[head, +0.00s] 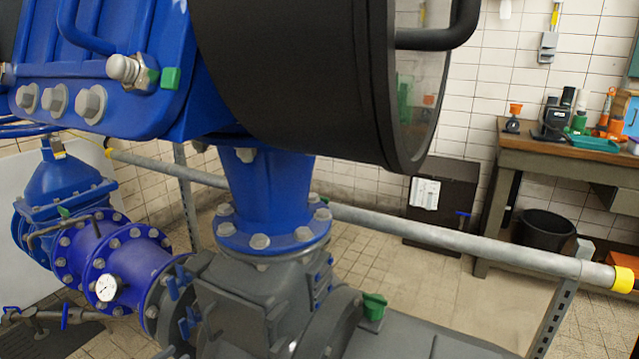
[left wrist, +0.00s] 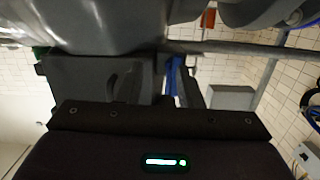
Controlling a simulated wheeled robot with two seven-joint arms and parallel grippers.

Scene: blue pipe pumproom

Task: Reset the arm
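The task names only my arm. In the head view I cannot make out either arm or gripper clearly against the blue and grey machinery. In the left wrist view, a dark housing with a lit white and green indicator fills the bottom edge; it looks like part of my own body. My right gripper does not show in either view.
A large blue valve (head: 272,205) with a black round housing (head: 300,75) stands very close in front. A grey pump body (head: 245,310) is below it. A pipe rail (head: 440,234) crosses behind. A workbench (head: 560,160) and black bucket (head: 545,230) stand right; tiled floor is open between.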

